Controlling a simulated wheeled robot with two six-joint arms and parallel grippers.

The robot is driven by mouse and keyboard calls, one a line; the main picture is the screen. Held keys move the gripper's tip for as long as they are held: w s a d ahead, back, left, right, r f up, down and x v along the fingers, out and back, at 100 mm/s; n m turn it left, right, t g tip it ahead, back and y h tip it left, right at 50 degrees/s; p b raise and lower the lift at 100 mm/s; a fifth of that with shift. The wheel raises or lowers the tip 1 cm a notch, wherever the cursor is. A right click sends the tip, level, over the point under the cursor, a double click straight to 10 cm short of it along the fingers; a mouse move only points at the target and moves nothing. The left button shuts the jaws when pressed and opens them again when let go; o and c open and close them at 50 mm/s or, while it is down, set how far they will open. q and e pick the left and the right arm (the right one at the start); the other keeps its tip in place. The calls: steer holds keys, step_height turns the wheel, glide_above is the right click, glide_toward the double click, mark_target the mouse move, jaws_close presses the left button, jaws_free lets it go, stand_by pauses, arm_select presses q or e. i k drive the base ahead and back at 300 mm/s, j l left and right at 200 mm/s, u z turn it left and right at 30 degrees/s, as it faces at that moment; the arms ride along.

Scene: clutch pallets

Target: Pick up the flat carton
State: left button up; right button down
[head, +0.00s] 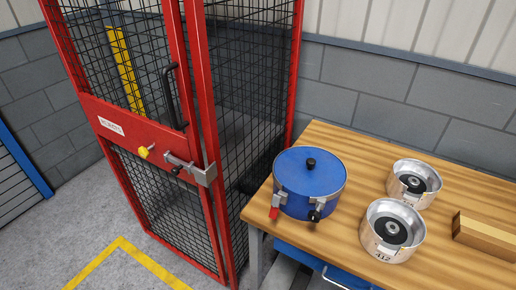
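A long, low tan-brown box (486,236) lies on the wooden workbench (345,150) at the right edge of the head view. It looks like a flat carton, but the frame cuts off its right end, so I cannot tell for sure. No other carton shows. Neither of my grippers is in view.
A blue lidded pot (309,183) with clamps stands at the bench's left end. Two silver round housings (392,231) (414,184) stand between it and the box. A red mesh cage (200,130) with a latched door is left of the bench. Bare wood surrounds the box.

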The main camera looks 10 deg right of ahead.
mark_target(499, 241)
steer(key=i+j+z, duration=0.15)
steer(key=z, duration=1.45)
